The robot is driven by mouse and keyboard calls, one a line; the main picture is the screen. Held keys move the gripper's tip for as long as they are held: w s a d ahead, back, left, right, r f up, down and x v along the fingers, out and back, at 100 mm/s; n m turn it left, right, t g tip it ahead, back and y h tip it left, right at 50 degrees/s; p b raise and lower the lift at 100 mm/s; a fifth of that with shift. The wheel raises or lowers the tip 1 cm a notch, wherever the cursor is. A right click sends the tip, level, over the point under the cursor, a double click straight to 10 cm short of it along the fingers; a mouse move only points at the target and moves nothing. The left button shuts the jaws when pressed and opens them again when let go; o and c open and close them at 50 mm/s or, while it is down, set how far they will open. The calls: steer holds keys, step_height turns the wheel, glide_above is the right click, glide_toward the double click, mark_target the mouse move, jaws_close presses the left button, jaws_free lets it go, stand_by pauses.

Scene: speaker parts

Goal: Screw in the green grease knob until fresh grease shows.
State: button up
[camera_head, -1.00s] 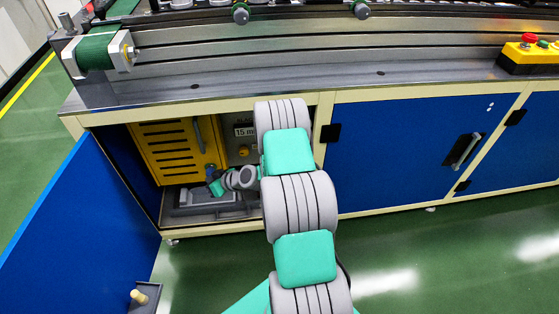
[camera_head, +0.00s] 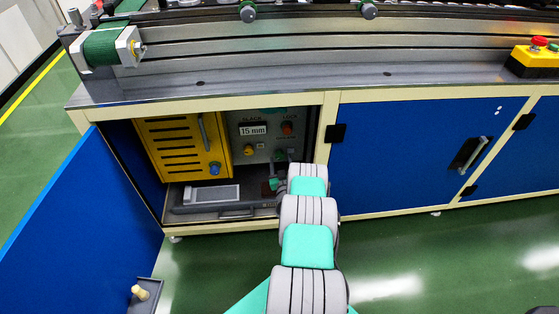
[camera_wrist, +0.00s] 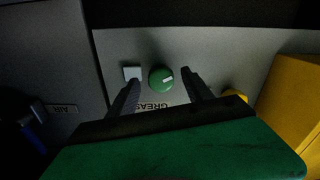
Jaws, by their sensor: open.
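The green grease knob (camera_wrist: 161,78) is round, with a pale mark on its face. It sits on a grey panel (camera_wrist: 215,52) beside an upside-down GREASE label (camera_wrist: 153,105). A small pale square (camera_wrist: 132,73) lies just left of it in the wrist view. My gripper (camera_wrist: 158,82) is open, with one finger on each side of the knob; I cannot tell whether either touches it. In the head view my gripper is inside the open cabinet, largely hidden by my arm, and the knob cannot be made out clearly. I see no clear sign of grease.
The open blue door (camera_head: 85,220) stands at left. Inside the cabinet are a yellow slotted box (camera_head: 180,148), a 15 mm display (camera_head: 253,131), a red knob (camera_head: 287,128), a yellow knob (camera_head: 249,150) and a grey tray (camera_head: 211,193). The cabinet frame post (camera_head: 328,150) is close to my arm.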

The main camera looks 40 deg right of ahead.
steer(key=shift+b+x, duration=0.35)
steer(key=shift+x, duration=1)
jaws_close()
